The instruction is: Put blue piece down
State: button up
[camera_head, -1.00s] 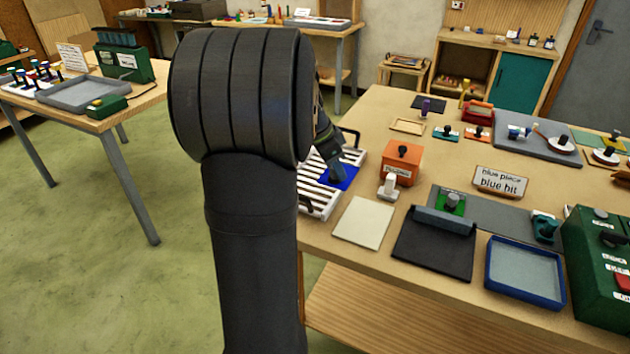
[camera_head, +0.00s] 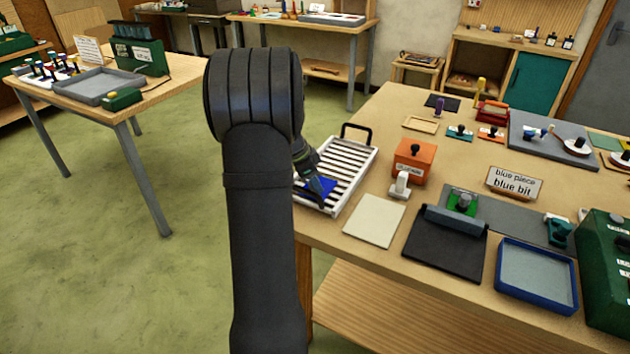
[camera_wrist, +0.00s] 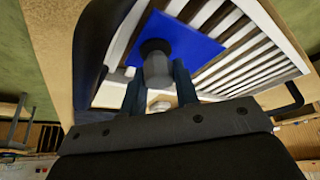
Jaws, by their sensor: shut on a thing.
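The blue piece (camera_head: 322,187) is a flat blue square with a dark knob. My gripper (camera_wrist: 160,80) is shut on the knob, between its two fingers in the wrist view. The blue square (camera_wrist: 190,42) shows beyond the knob. It is over the white slatted rack (camera_head: 350,163), near its front left part in the head view. I cannot tell whether the piece touches the slats. My arm hides the left end of the rack in the head view.
The rack has a black handle (camera_head: 357,130) at its far end. An orange box (camera_head: 412,162), a white-handled stamp (camera_head: 401,184) and a cream sheet (camera_head: 374,222) lie to the right. A sign (camera_head: 513,183) reads "blue piece blue bit". Floor lies left of the table edge.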

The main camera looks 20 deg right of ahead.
jog(key=o, duration=0.9)
jog(key=shift+f, duration=0.1)
jog(key=v, duration=1.2)
jog(key=x, duration=1.2)
notch_tip(320, 180, up, 3)
jog(key=shift+f, duration=0.15)
jog(key=shift+r, duration=0.45)
